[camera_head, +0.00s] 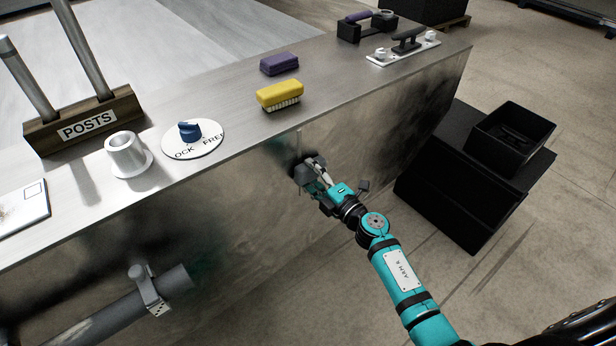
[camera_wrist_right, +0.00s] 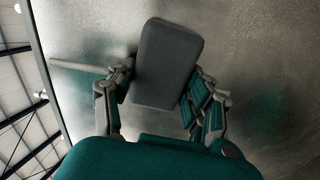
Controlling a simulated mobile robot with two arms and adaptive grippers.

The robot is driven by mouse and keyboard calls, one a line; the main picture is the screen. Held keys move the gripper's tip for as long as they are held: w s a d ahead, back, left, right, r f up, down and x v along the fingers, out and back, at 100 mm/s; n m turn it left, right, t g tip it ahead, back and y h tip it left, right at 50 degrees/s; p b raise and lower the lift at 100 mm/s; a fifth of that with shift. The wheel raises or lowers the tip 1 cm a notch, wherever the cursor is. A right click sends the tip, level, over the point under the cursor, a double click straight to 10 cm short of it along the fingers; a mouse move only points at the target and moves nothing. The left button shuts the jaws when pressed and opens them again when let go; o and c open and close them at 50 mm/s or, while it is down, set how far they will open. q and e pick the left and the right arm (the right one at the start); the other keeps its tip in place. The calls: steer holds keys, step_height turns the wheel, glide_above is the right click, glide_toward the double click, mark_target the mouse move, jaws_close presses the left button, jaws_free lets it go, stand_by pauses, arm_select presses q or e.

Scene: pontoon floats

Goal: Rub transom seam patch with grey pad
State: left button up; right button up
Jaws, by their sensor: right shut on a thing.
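My right gripper (camera_head: 318,184) is shut on a grey pad (camera_head: 304,172) in front of the upright metal face (camera_head: 240,240) below the worktop. In the right wrist view the grey pad (camera_wrist_right: 168,62) sits between the two fingers, its flat side along the metal. I cannot tell whether it touches the metal. A thin pale seam (camera_head: 299,138) runs down the face just above the pad; it also shows left of the fingers in the wrist view (camera_wrist_right: 78,67). Dull, smudged metal surrounds the pad, and the pad hides part of it. My left gripper is not in view.
On the top stand a yellow brush (camera_head: 280,94), a purple block (camera_head: 279,63), a dial with a blue knob (camera_head: 190,138), a white cup-shaped fitting (camera_head: 126,155) and a POSTS rack (camera_head: 85,125). A grey pipe (camera_head: 110,317) is clamped low left. Black boxes (camera_head: 455,195) stand right.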

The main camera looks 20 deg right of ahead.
mark_target(291, 169)
steer(key=shift+w+r+p, duration=0.1)
steer(key=shift+r+p, duration=0.85)
steer(key=shift+r, duration=0.2)
steer(key=shift+s+a+p, duration=0.1)
steer(key=shift+s+a, duration=0.15)
steer(key=shift+a, duration=0.4)
steer(key=shift+s+a+p, duration=0.15)
steer(key=shift+s+a, duration=0.05)
steer(key=shift+a, duration=0.45)
steer(key=shift+s+a+p, duration=0.1)
steer(key=shift+s+a, duration=0.15)
steer(key=shift+a, duration=0.4)
step_height(291, 169, up, 2)
steer(key=shift+r+p, duration=0.2)
steer(key=shift+p, duration=1.05)
steer(key=shift+d, duration=0.15)
steer(key=shift+w+d+f+b, duration=0.15)
steer(key=shift+w+d, duration=0.2)
steer(key=shift+d, duration=0.55)
steer(key=shift+w+d+r+b, duration=0.15)
steer(key=shift+w+d, duration=0.2)
steer(key=shift+d, duration=0.55)
steer(key=shift+f, duration=0.1)
steer(key=v, duration=0.6)
steer(key=shift+p, duration=0.45)
